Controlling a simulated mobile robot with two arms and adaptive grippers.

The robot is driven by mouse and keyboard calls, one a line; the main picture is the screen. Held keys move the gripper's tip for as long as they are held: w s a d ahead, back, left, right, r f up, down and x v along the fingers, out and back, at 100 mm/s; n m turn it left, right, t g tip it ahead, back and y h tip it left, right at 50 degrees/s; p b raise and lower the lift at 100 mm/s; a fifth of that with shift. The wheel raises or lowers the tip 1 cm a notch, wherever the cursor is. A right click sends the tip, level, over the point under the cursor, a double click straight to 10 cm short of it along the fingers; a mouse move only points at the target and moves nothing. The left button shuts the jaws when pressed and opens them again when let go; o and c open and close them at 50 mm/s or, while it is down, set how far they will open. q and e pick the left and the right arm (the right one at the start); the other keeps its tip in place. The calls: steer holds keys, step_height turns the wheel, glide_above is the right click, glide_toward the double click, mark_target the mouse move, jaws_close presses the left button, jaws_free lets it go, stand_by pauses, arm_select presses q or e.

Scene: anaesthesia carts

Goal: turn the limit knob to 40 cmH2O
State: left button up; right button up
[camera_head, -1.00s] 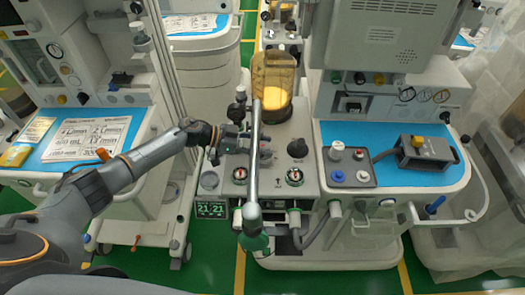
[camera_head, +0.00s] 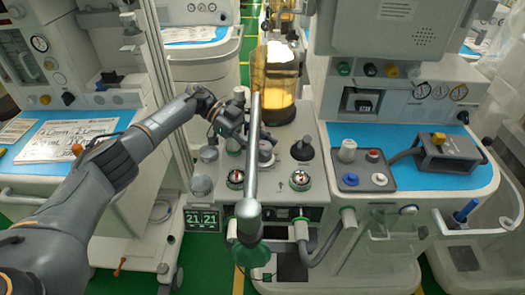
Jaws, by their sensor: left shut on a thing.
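The grey anaesthesia cart's valve block (camera_head: 285,135) stands in the middle of the head view. My left gripper (camera_head: 243,132) reaches in from the left, low over this block. It is shut on what appears to be the limit knob, which its fingers and the upright metal tube (camera_head: 253,170) mostly hide. I cannot read its scale or its setting. Another black knob (camera_head: 303,148) stands free to the right of the tube. My right gripper is out of view.
An amber canister (camera_head: 280,85) stands behind the block. The metal tube with its green end (camera_head: 252,254) rises in front, close to my gripper. A display reading 21 21 (camera_head: 202,219) hangs at lower left. A grey box (camera_head: 447,150) lies on the blue top at right.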

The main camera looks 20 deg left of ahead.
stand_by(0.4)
arm_select(q)
steer(key=o, duration=1.2)
steer(key=shift+c, duration=0.2)
steer(key=shift+a, duration=0.1)
steer(key=v, duration=0.7)
steer(key=shift+w+a+r, duration=0.1)
steer(key=shift+r, duration=0.05)
